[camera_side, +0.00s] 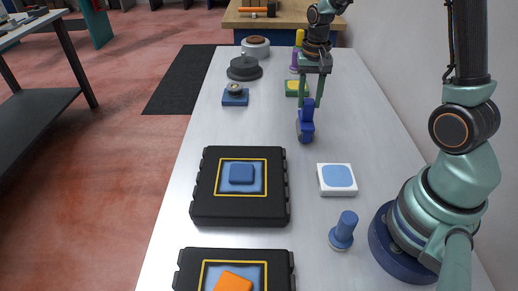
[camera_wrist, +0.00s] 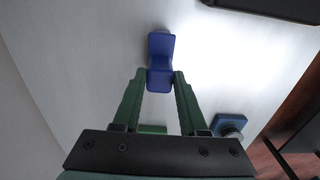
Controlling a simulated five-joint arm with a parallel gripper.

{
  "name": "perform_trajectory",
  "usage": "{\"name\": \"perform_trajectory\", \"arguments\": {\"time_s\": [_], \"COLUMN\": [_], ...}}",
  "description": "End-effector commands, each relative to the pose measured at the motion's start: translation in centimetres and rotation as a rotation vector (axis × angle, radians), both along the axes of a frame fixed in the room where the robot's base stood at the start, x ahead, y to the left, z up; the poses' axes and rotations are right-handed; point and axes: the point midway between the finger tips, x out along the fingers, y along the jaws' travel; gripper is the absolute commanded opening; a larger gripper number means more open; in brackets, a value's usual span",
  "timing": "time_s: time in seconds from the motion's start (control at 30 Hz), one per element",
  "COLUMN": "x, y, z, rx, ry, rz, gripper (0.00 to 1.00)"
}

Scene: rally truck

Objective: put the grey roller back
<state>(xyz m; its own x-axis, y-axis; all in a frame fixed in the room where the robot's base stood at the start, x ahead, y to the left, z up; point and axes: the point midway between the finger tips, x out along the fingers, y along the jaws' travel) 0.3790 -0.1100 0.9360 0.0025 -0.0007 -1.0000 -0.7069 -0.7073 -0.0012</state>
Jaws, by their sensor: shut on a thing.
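My gripper (camera_side: 311,106) hangs over the middle of the white table with its fingers pointing down. In the wrist view my gripper (camera_wrist: 160,72) is shut on a blue upright piece (camera_wrist: 161,45), which sits between the fingertips. The blue piece (camera_side: 306,128) also shows in the side view; I cannot tell whether it touches the table. A small round grey piece (camera_side: 235,90) sits on a blue block (camera_side: 234,100) left of my gripper. It also shows in the wrist view (camera_wrist: 232,131). I cannot tell for sure that it is the grey roller.
Two black trays (camera_side: 209,211) (camera_side: 186,262) hold a blue block and an orange block. A white pad (camera_side: 337,180) and a blue peg (camera_side: 344,230) stand to their right. A dark disc (camera_side: 244,69), a white ring (camera_side: 256,48) and a green-yellow block (camera_side: 292,89) stand farther back.

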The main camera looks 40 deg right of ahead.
Motion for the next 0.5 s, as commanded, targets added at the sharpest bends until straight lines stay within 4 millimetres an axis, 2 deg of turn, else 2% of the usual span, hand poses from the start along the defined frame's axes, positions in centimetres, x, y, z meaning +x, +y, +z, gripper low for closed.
{"name": "perform_trajectory", "arguments": {"time_s": [0.27, 0.3, 0.37, 0.4, 0.5], "x": [0.06, 0.03, 0.04, 0.04, 0.04], "y": [-0.02, -0.01, -0.01, -0.01, -0.01], "z": [-0.14, -0.25, -0.21, -0.2, -0.19], "rx": [-0.001, -0.001, 0.0, 0.0, 0.0], "ry": [-0.002, -0.001, -0.001, -0.001, -0.001], "rz": [0.0, 0.0, 0.0, 0.0, 0.0], "gripper": [0.0, 0.46, 0.69, 0.72, 0.72]}}
